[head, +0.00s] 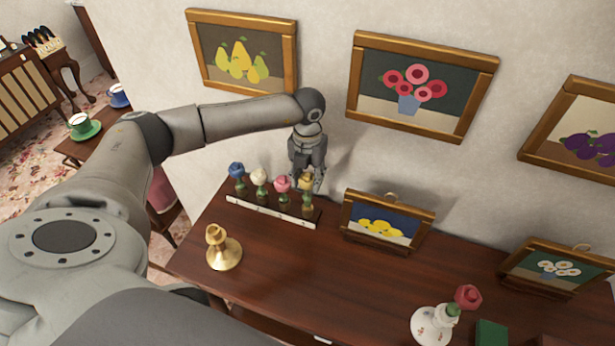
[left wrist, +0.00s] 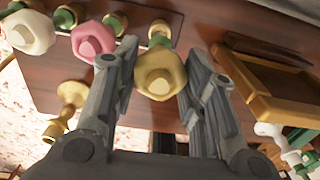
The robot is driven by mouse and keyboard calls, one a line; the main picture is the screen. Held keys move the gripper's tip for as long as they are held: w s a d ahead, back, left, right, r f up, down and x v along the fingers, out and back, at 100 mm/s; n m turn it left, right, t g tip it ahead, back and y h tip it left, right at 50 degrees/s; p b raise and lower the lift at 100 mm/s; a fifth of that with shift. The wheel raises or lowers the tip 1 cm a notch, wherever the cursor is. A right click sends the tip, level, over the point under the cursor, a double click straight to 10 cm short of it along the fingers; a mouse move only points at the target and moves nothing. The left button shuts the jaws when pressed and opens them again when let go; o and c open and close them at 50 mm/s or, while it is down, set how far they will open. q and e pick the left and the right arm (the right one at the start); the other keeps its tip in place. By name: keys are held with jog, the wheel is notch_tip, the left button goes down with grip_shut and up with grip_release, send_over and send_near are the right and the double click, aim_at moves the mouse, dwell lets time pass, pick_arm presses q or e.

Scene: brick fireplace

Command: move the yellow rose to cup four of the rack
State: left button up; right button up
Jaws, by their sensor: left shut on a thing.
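The yellow rose (head: 306,181) is upright over the right end of the rack (head: 270,213), its lower end at or in the last cup there; I cannot tell whether it is seated. My left gripper (head: 308,178) reaches down from behind and is shut on it. In the left wrist view the yellow rose (left wrist: 158,76) sits between the two fingers of the gripper (left wrist: 161,62). A blue rose (head: 237,170), a white rose (head: 260,176) and a pink rose (head: 282,184) stand in the rack to its left. My right gripper is not in view.
A brass candlestick (head: 223,250) stands in front of the rack. A small framed lemon picture (head: 385,220) stands close to its right. A white vase (head: 431,326) and a red rose (head: 467,296) are farther right. The wooden top between is clear.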

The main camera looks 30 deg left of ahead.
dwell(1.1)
pick_arm(q)
jog(key=shift+f+b, duration=0.75)
jog(key=shift+b, duration=0.05)
jog(key=shift+f+b, duration=1.05)
jog(key=shift+f, duration=0.3)
jog(key=o, duration=0.9)
jog(key=shift+o, duration=0.2)
notch_tip(320, 180, up, 12)
jog(key=shift+r, duration=0.1)
